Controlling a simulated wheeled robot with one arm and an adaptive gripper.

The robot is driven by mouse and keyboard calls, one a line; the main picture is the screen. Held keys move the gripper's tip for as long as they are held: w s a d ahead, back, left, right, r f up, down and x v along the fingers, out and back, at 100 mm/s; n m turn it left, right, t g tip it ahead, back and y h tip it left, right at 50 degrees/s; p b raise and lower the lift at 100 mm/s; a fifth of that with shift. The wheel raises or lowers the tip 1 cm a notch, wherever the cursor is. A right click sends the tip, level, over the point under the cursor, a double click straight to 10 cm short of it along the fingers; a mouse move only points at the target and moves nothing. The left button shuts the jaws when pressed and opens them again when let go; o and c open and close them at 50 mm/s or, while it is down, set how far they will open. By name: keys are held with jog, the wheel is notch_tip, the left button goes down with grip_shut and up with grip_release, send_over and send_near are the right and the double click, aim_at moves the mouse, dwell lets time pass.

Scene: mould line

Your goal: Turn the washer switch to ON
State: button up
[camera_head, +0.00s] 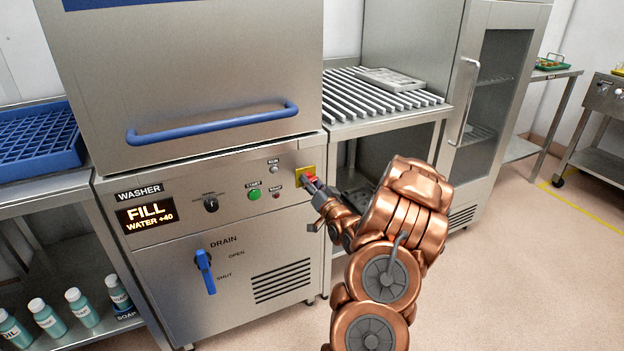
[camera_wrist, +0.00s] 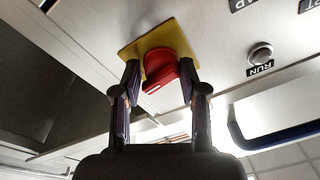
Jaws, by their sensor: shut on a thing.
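The washer (camera_head: 225,190) is a steel machine with a lit display (camera_head: 148,215) reading "FILL WATER +40". Its switch is a red knob on a yellow plate (camera_head: 307,173) at the right end of the control panel. My gripper (camera_head: 314,186) is at this knob, coming from the right. In the wrist view my gripper (camera_wrist: 160,88) has one finger on each side of the red knob (camera_wrist: 168,72) and is shut on it. The yellow plate also shows there (camera_wrist: 133,50) behind the knob. The knob's ON and OFF marks are hidden or too small to read.
Left of my gripper are the green START button (camera_head: 254,195), a small red button (camera_head: 276,195), a black dial (camera_head: 211,204) and the blue drain lever (camera_head: 205,271). The blue door handle (camera_head: 212,124) is above. A slatted table (camera_head: 385,112) stands to the right.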

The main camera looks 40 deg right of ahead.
jog(key=shift+w+a+f+m, duration=0.15)
jog(key=shift+a+m, duration=0.15)
jog(key=shift+m, duration=0.3)
jog(key=o, duration=0.9)
jog(key=shift+o, duration=0.7)
jog(key=shift+d, duration=0.15)
jog(key=v, duration=1.2)
